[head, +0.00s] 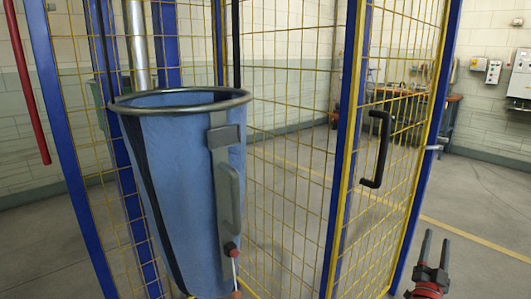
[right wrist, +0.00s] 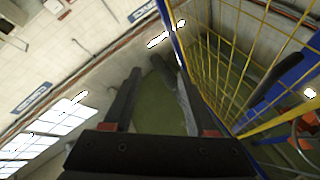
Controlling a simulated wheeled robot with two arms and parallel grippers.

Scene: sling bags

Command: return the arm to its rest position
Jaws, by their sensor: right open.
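My right gripper (head: 435,240) is at the lower right of the head view, with its two dark fingers pointing up and apart. It holds nothing. In the right wrist view its fingers (right wrist: 157,78) are spread, with only floor showing between them. The gripper is to the right of the yellow mesh door and apart from the blue sling bag (head: 178,185). The bag hangs open from a round metal rim (head: 180,108) at the left of the head view. My left gripper is not in view.
A yellow mesh door (head: 395,150) with a black handle (head: 377,150) stands between the bag and my right gripper. Blue posts (head: 72,150) frame the cage. A workbench (head: 450,115) and wall boxes are at the back right. The floor at right is clear.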

